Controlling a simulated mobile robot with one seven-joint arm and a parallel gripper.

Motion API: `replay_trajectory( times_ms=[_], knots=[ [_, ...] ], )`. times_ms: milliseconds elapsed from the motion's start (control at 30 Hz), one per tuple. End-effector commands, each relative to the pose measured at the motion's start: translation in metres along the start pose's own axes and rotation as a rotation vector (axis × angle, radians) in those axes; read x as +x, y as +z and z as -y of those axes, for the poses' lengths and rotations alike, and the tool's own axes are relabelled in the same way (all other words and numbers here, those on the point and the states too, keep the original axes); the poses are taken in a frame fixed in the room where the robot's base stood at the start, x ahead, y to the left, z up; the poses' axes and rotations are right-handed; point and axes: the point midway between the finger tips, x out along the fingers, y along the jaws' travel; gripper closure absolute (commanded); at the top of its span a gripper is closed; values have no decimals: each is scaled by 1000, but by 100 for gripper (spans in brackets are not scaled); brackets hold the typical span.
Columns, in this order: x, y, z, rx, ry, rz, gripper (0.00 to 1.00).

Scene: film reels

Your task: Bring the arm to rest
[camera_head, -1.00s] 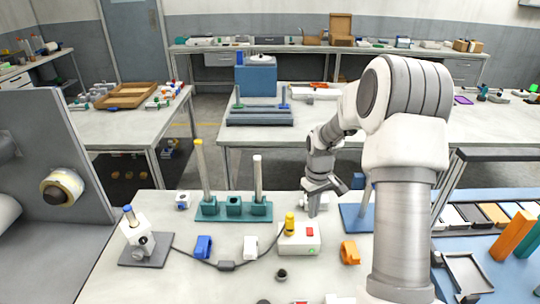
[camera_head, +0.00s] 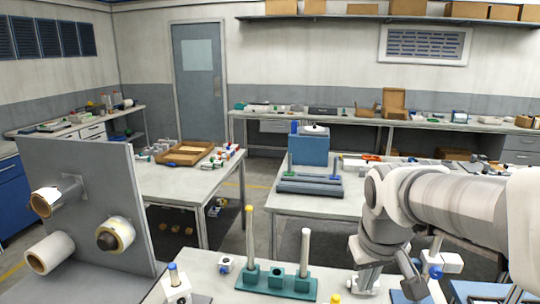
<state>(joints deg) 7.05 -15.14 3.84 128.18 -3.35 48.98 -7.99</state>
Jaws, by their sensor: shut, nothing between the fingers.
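My arm (camera_head: 455,200) reaches in from the right edge and bends down over the near bench. My gripper (camera_head: 366,284) hangs low at its end, to the right of the teal post stand (camera_head: 276,282). It is shut with nothing in it. The fingertips are small here, and I cannot tell how far they are above the bench.
The teal stand holds two upright pale posts (camera_head: 304,254). A white-and-blue device (camera_head: 438,264) stands close right of my gripper. A grey panel with rolls (camera_head: 92,210) is at left. Tables with a wooden tray (camera_head: 187,154) and a blue box (camera_head: 309,150) lie beyond.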

Motion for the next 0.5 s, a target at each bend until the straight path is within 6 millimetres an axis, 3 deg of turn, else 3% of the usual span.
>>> replay_trajectory(
  times_ms=[200,500],
  knots=[
    [-36,44,18,63,-18,-96,100],
    [-53,87,34,125,-60,-177,100]
  ],
)
